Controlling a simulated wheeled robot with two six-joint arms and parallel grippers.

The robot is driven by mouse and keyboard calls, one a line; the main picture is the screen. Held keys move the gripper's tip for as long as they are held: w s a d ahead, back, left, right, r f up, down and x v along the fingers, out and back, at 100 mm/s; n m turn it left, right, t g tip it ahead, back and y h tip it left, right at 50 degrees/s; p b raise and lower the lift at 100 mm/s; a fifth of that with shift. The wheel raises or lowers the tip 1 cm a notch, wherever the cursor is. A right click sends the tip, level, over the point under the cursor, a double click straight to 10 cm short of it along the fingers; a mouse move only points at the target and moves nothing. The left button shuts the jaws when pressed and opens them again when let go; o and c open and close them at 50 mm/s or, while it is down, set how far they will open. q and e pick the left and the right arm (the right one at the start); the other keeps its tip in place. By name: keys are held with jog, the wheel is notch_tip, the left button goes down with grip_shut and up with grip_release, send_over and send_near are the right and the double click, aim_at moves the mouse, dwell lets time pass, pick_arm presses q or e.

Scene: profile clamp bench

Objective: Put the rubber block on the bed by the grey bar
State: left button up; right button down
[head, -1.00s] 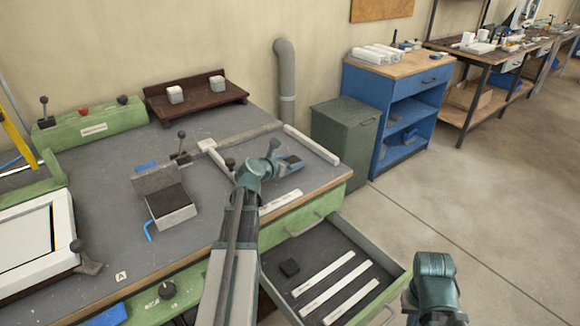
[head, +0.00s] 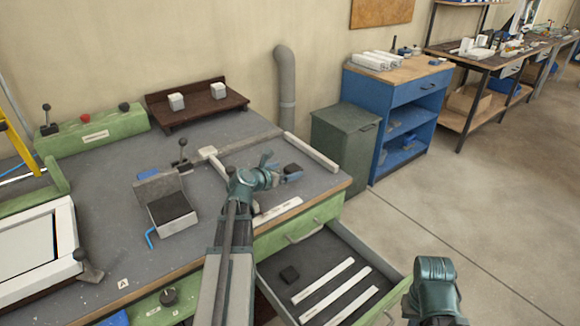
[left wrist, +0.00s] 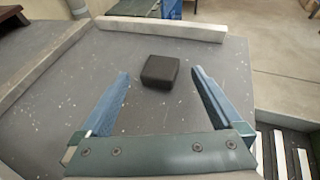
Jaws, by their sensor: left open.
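The black rubber block (head: 293,169) rests on the grey bed at the right end of the bench. In the left wrist view the block (left wrist: 160,71) lies just beyond my fingertips, apart from the bars. The grey bar (head: 250,140) runs along the back of the bed and shows at the upper left in the left wrist view (left wrist: 50,62). My left gripper (left wrist: 160,80) is open and empty, its blue fingers either side of the line to the block. My right arm's wrist (head: 436,275) is at lower right, fingers hidden.
A paler bar (head: 312,150) edges the bed's right side.

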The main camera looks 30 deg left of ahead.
pick_arm(q)
jog(key=p+v, duration=0.2)
jog(key=v, duration=0.6)
jog(key=shift+s+r, duration=0.1)
jog(key=d+f+m+g+h, duration=0.2)
jog(key=d+f+m+g, duration=0.15)
jog(key=d+m, duration=0.65)
jog(key=d+f+m+g+h, duration=0.25)
jog(key=d+f+m, duration=0.35)
jog(key=d, duration=0.7)
jog(key=s+d+f+m+g+y, duration=0.2)
jog(key=s+d+m, duration=0.5)
jog(key=m, duration=0.4)
jog(key=s+d+f+m+g+y, duration=0.2)
jog(key=s+d+m+g+y, duration=0.2)
jog(key=m, duration=0.8)
jog(key=s+d+g, duration=0.2)
jog(key=s+d, duration=0.2)
jog(key=shift+s, duration=0.25)
jog(key=shift+d+r+p, duration=0.1)
jog(key=shift+r+p, duration=0.05)
jog(key=shift+p, duration=0.2)
